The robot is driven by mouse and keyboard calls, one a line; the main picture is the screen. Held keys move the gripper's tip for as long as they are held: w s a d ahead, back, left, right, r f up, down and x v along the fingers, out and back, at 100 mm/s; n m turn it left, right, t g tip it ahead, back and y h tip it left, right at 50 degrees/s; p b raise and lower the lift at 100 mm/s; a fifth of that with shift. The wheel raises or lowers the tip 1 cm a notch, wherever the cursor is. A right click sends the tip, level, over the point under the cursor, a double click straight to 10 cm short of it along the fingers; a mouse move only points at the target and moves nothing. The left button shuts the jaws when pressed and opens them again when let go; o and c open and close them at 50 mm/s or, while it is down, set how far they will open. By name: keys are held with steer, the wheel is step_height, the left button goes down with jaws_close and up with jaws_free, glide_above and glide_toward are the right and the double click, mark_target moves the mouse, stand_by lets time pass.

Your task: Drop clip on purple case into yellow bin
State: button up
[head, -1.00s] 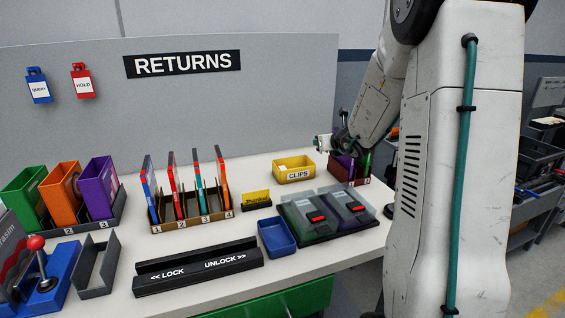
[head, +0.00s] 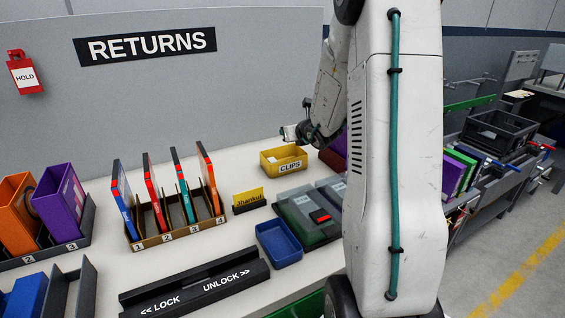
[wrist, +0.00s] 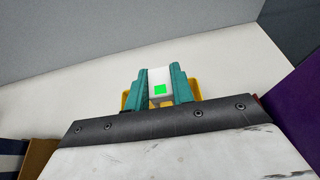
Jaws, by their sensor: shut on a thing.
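My gripper (head: 288,133) is above the yellow bin (head: 268,165) labelled CLIPS in the head view. In the wrist view my gripper's teal fingers (wrist: 161,88) are shut on a white clip (wrist: 159,76) with a green square. Edges of the yellow bin (wrist: 126,101) show below and on both sides of the fingers. A purple case (head: 340,143) stands in a dark red holder right of the bin, partly hidden by my arm. A purple surface, likely that case (wrist: 302,105), fills the wrist view's right edge.
A rack (head: 180,228) of several thin coloured cases stands left of the bin. A yellow name sign (head: 249,197), a blue tray (head: 278,243) and dark green-lidded boxes (head: 305,217) lie in front. White table surface is clear behind the rack.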

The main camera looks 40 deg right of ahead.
steer(key=shift+f, duration=0.45)
steer(key=o, duration=1)
steer(key=shift+a, duration=0.1)
steer(key=shift+s, duration=0.1)
steer(key=v, duration=0.7)
steer(key=shift+s+a+r, duration=0.1)
steer(key=shift+s, duration=0.2)
